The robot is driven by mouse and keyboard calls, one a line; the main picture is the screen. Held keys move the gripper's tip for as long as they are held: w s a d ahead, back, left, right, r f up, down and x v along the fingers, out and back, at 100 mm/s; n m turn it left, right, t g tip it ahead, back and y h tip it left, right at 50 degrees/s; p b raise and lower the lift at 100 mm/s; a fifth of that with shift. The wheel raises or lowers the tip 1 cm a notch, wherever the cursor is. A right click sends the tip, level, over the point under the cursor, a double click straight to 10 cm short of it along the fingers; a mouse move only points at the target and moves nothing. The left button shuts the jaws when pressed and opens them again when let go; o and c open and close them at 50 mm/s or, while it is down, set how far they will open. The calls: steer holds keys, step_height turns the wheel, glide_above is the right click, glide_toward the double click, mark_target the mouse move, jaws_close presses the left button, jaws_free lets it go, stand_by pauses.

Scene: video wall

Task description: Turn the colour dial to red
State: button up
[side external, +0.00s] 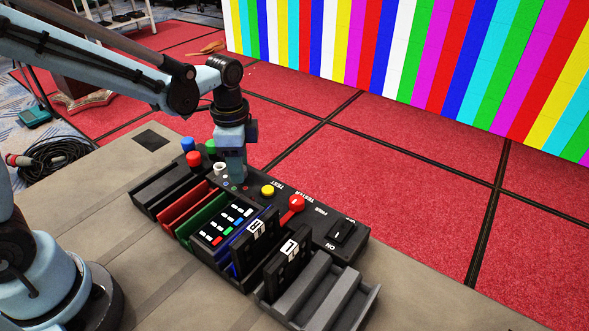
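My gripper (235,180) points straight down over the black control panel (264,204), with its fingertips low at the panel's top face. Small coloured ring marks, one of them red, show on the panel around the fingertips. The colour dial itself is not clearly visible; the fingers appear to cover its place. I cannot tell whether the fingers are open or closed on it, nor which colour it points to.
Left of my gripper stand blue (188,144), green (210,147), red (194,158) and white (220,168) knobs. To the right are a yellow button (268,191), a red lever (293,205) and a black rocker switch (341,231). Slotted trays with black modules lie in front. A striped video wall (420,45) stands behind.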

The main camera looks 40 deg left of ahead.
steer(key=c, duration=0.6)
steer(key=shift+n, duration=0.4)
steer(key=n, duration=0.3)
steer(key=shift+n, duration=0.4)
steer(key=n, duration=0.3)
steer(key=shift+n, duration=0.3)
steer(key=n, duration=0.3)
steer(key=shift+d+n, duration=0.1)
steer(key=shift+n, duration=2.1)
